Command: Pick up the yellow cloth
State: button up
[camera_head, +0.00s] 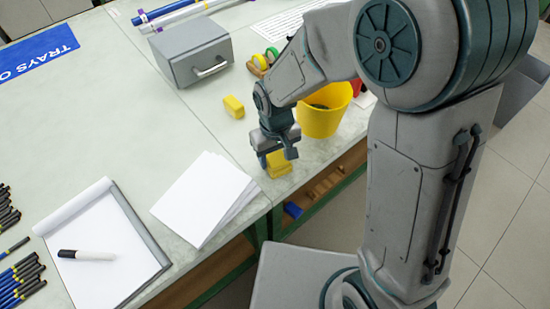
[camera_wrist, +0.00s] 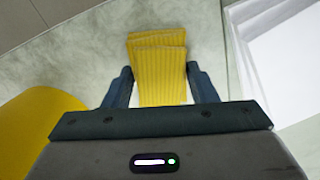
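The yellow cloth (camera_wrist: 158,72) looks folded and ribbed in the wrist view, lying on the table near its edge. In the head view the cloth (camera_head: 279,164) shows partly, just below my gripper (camera_head: 277,157). In the wrist view my gripper (camera_wrist: 160,88) is open, with one dark finger on each side of the cloth. A narrow gap shows between the cloth and each finger. I cannot tell how far the fingertips are above the table.
A yellow bucket (camera_head: 324,112) stands close to the right of my gripper. A paper stack (camera_head: 205,197) lies to the left. Another small yellow object (camera_head: 233,107) lies behind, near a grey box (camera_head: 192,52). A notepad with a marker (camera_head: 88,255) lies further left.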

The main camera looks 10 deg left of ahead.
aim_at(275, 156)
jog(key=shift+r, duration=0.1)
notch_tip(275, 156, up, 10)
dwell(0.5)
jog(key=shift+o, duration=0.9)
jog(key=shift+c, duration=0.5)
